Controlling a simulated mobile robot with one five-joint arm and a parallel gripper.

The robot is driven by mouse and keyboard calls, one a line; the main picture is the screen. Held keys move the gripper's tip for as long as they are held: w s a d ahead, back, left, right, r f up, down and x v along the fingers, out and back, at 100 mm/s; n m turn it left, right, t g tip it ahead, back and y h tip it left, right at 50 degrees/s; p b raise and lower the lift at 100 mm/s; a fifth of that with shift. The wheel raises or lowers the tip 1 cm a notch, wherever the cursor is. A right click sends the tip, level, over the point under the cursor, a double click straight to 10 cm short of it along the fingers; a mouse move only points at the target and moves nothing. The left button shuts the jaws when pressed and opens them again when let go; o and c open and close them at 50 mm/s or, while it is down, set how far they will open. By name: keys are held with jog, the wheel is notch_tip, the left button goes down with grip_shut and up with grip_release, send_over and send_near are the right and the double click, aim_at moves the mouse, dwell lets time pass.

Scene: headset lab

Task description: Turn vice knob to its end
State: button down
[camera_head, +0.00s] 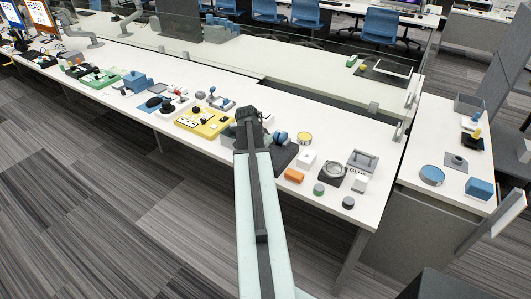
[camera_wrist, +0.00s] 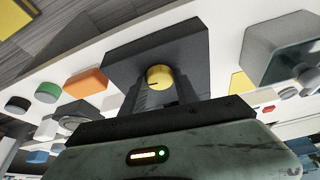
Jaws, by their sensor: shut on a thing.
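The yellow round knob (camera_wrist: 159,77) is in the middle of the wrist view, in front of a dark grey block that looks like the vice body (camera_wrist: 205,45). My gripper (camera_wrist: 160,88) is shut on the knob, with one dark finger on each side of it. A dark mark shows on the knob's face. In the head view my gripper (camera_head: 250,122) is over the bench, beside a dark base plate (camera_head: 284,156) and a blue rounded part (camera_head: 280,137). The knob is hidden there behind my arm.
An orange block (camera_head: 294,175), a white block (camera_head: 307,159) and a yellow-topped round tin (camera_head: 305,138) stand close on the right. A yellow tray (camera_head: 205,122) lies just left of my gripper.

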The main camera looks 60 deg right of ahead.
jog(key=shift+m+g, duration=0.4)
jog(key=shift+m, duration=0.7)
jog(key=c, duration=0.9)
grip_release()
jog(key=shift+w+r, duration=0.1)
jog(key=p+v, duration=0.7)
jog(key=shift+w+r, duration=0.1)
jog(key=shift+r, duration=0.2)
